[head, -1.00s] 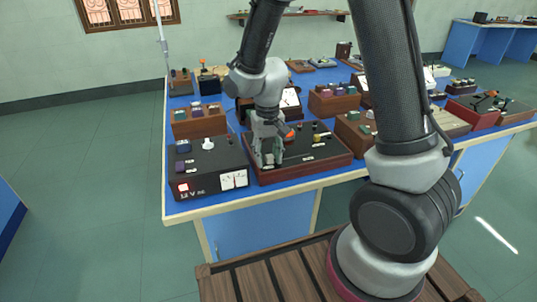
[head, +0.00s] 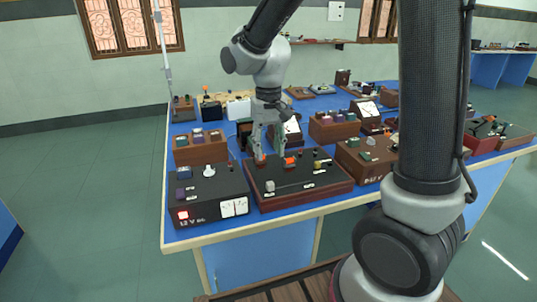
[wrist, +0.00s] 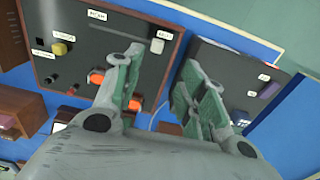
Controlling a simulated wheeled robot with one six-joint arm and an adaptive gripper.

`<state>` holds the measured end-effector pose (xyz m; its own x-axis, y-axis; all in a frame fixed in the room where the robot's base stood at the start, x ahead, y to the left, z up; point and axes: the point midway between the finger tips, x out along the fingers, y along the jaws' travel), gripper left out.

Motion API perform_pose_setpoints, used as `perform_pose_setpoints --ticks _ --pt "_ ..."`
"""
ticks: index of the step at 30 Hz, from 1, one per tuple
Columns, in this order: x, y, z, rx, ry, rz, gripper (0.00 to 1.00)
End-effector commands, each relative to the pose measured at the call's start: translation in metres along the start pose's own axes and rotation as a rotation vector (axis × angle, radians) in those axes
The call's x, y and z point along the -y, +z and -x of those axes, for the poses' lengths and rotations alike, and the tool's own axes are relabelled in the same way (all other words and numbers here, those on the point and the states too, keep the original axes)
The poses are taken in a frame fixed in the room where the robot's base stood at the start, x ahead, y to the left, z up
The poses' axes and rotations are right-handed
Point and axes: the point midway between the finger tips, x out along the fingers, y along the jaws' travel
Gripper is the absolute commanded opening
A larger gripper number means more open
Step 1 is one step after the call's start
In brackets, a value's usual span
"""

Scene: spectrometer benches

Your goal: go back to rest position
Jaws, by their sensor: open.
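My gripper (head: 268,148) is open and empty in the head view. It hangs above the rear part of a black-topped wooden panel (head: 325,187) on the blue bench. In the wrist view its two fingers stand apart (wrist: 158,98), with nothing held between them. The panel carries orange parts, a yellow knob (wrist: 60,48) and a light grey block (head: 270,186) near its front left. Part of the panel's back edge is hidden behind the gripper.
A black 12 V supply box (head: 207,211) stands left of the panel. Wooden racks (head: 201,153) and meter boxes crowd the blue bench (head: 290,208) behind and to the right. The air above the bench is open, and the green floor (head: 90,210) at left is clear.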

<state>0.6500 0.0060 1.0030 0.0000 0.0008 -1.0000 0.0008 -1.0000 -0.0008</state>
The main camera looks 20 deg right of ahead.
Motion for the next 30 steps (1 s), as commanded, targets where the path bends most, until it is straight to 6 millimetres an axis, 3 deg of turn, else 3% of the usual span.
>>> perform_pose_setpoints --ticks 14,17,24,30 --pt "-0.003 0.007 -0.003 0.024 0.009 0.075 0.41" --pt "-0.016 0.036 -0.003 0.069 0.021 0.165 0.41" --pt "-0.068 0.093 0.043 -0.003 -0.001 0.214 0.41" --pt "-0.116 0.149 0.08 -0.151 -0.013 0.157 0.41"
